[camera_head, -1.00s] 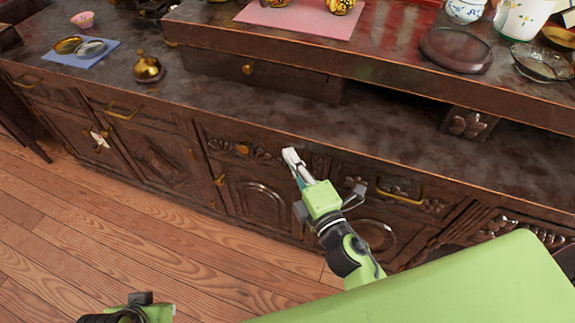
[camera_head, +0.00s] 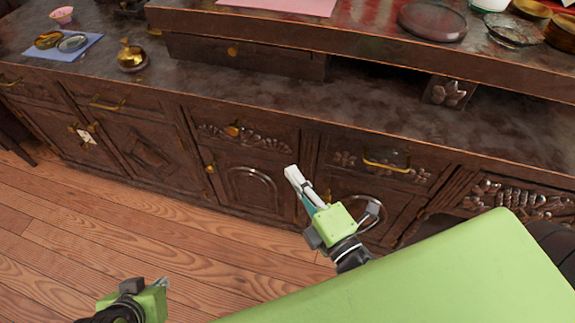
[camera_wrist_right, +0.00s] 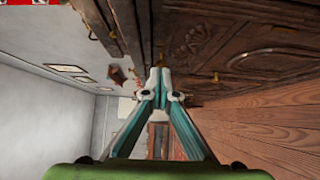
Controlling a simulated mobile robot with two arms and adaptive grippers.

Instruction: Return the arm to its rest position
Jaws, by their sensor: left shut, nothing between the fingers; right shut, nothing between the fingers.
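My right gripper (camera_head: 292,174) is in front of the dark carved wooden cabinet (camera_head: 150,150) in the head view, below the counter edge. Its fingers are shut with nothing between them. The closed fingertips also show in the right wrist view (camera_wrist_right: 160,76), beside the carved cabinet front. My left gripper (camera_head: 164,284) is at the bottom left of the head view, low over the wooden floor. Only its green body and a small part of the fingers show, and it is shut and empty.
On the counter, a golden teapot (camera_head: 132,58) and a blue mat (camera_head: 64,48) with small dishes stand at the left. A raised shelf above holds a pink mat (camera_head: 285,5), a dark round tray (camera_head: 432,22) and a glass dish (camera_head: 514,30). The wooden floor (camera_head: 90,230) in front of the cabinet is clear.

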